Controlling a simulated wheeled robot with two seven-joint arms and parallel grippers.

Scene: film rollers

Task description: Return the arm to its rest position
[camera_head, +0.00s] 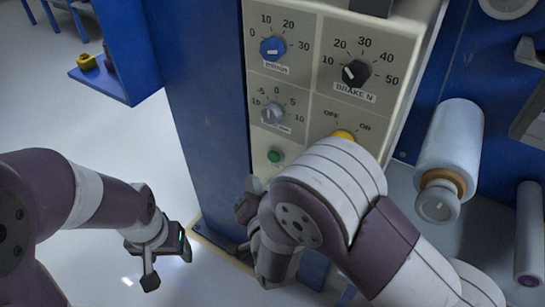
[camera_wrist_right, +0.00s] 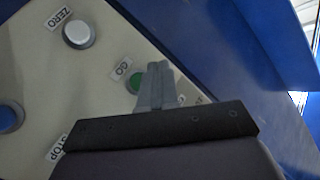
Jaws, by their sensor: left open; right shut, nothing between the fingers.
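My left gripper (camera_head: 168,264) is open and empty above the pale floor, to the left of the panel, in the head view. My right arm crosses the lower part of the panel (camera_head: 295,92) in the head view, and its fingertips are hard to make out there. In the right wrist view my right gripper (camera_wrist_right: 159,74) is shut and empty. Its fingers overlap the edge of the green GO button (camera_wrist_right: 136,83); I cannot tell whether they touch it. The green button (camera_head: 275,156) shows clear of the arm in the head view.
The panel carries a blue dial (camera_head: 272,48), a black BRAKE dial (camera_head: 355,73), a grey dial (camera_head: 272,113) and a yellow OFF/ON knob (camera_head: 343,135), partly hidden by my right arm. A film roll (camera_head: 452,140) projects at the right. Open floor lies left.

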